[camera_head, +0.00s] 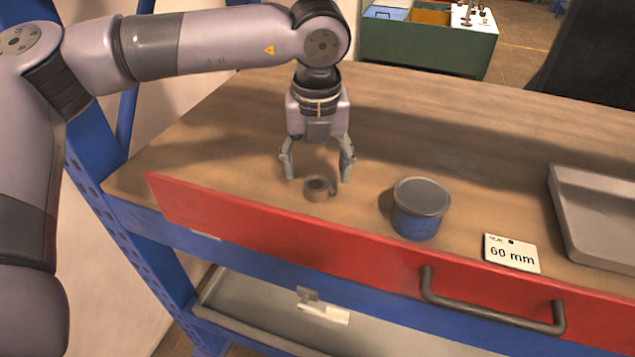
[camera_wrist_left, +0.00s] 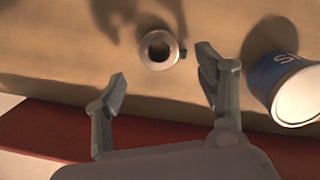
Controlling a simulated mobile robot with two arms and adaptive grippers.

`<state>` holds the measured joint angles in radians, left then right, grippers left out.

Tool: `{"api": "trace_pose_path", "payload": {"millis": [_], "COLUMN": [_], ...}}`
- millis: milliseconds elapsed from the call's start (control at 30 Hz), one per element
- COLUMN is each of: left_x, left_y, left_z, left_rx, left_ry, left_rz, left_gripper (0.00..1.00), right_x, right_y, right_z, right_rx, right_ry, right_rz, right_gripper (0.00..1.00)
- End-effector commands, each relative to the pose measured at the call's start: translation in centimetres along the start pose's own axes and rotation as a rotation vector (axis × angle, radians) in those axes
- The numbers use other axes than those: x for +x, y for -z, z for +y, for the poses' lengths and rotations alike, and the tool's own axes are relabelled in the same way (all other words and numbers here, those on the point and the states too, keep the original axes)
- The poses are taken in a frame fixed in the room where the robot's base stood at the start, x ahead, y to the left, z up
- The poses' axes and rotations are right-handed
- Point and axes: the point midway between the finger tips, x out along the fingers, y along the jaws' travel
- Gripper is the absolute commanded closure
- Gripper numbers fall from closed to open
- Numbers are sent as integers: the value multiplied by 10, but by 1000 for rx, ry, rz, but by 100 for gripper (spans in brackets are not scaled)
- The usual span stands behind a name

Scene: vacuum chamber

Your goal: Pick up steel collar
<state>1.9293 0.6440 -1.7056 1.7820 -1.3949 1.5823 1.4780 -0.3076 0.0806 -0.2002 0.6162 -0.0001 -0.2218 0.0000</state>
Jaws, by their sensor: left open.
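The steel collar (camera_head: 317,189) is a small brownish ring with a dark hole and a small stub on its side. It lies on the wooden workbench near the red front edge. In the left wrist view the collar (camera_wrist_left: 159,50) sits beyond the fingertips, between their lines. My left gripper (camera_head: 318,177) points down, open and empty, above and slightly behind the collar. The left wrist view also shows its two spread fingers (camera_wrist_left: 160,68), apart from the collar. My right gripper is not in view.
A blue tin with a grey lid (camera_head: 421,207) stands right of the collar. Farther right are a "60 mm" card (camera_head: 511,253) and a grey tray (camera_head: 595,220). A red front panel (camera_head: 330,248) with a dark handle (camera_head: 490,312) edges the bench. The bench behind the tin is clear.

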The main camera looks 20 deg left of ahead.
Motion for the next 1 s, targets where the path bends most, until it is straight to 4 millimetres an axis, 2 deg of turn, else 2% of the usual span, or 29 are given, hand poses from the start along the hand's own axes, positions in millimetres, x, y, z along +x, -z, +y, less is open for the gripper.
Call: {"api": "trace_pose_path", "payload": {"millis": [200,400,667,1000], "left_x": [23,49,53,52], "left_y": [-6,-6,-6,-6], "left_z": [1,1,0,1], "left_rx": [0,0,0,0], "left_ry": [-3,-1,1,0], "left_rz": [3,2,0,0], "left_gripper": [35,35,35,58], "right_x": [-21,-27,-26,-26], "right_y": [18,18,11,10], "right_z": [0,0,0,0], "right_rx": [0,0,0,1], "right_ry": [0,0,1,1], "right_rz": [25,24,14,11], "right_gripper": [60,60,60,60]}}
